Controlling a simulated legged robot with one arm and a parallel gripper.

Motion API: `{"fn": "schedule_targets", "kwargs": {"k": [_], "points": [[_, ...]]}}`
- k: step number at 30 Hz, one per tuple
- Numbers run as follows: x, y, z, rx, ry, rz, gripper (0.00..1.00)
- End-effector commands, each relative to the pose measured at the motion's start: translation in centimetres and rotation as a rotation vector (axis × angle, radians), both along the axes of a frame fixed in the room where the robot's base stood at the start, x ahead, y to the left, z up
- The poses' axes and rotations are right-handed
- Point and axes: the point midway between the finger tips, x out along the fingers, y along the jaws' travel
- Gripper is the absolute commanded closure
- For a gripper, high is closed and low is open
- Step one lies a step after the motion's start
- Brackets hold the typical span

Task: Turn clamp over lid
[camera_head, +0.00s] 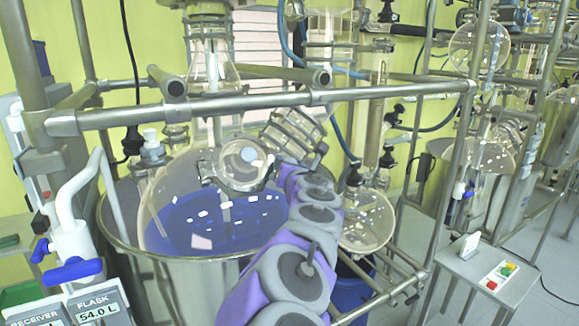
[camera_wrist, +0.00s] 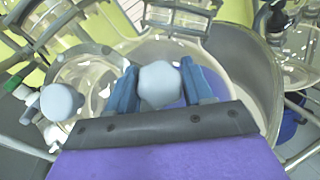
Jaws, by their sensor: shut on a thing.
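My gripper (camera_wrist: 160,88) shows in the wrist view with its two blue fingers on either side of a pale grey knob (camera_wrist: 158,84); it is shut on this knob. A round clamp ring (camera_wrist: 85,62) lies just left of the fingers, around a glass opening on the reactor top. A second grey knob (camera_wrist: 61,101) is further left. In the head view the round lid (camera_head: 238,168) with its metal clamp rim sits on the big glass reactor (camera_head: 165,205). My purple arm reaches up to its right side. My fingertips and the held knob cannot be made out there.
The glass vessel stands in a steel pot (camera_head: 185,285) with blue contents visible. A metal rail (camera_head: 230,103) crosses above the lid. A ribbed metal fitting (camera_head: 295,135) is close to my arm's end. A round flask (camera_head: 366,219) hangs at the right.

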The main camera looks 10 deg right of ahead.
Motion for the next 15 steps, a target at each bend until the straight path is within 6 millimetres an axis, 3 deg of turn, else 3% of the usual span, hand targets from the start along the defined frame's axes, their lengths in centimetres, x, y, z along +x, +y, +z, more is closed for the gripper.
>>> {"fn": "schedule_targets", "kwargs": {"k": [1,15], "points": [[0.02,0.37,0.67,0.032,0.008,-0.021,0.79],[0.09,0.41,0.89,0.361,0.117,-0.306,0.79]]}}
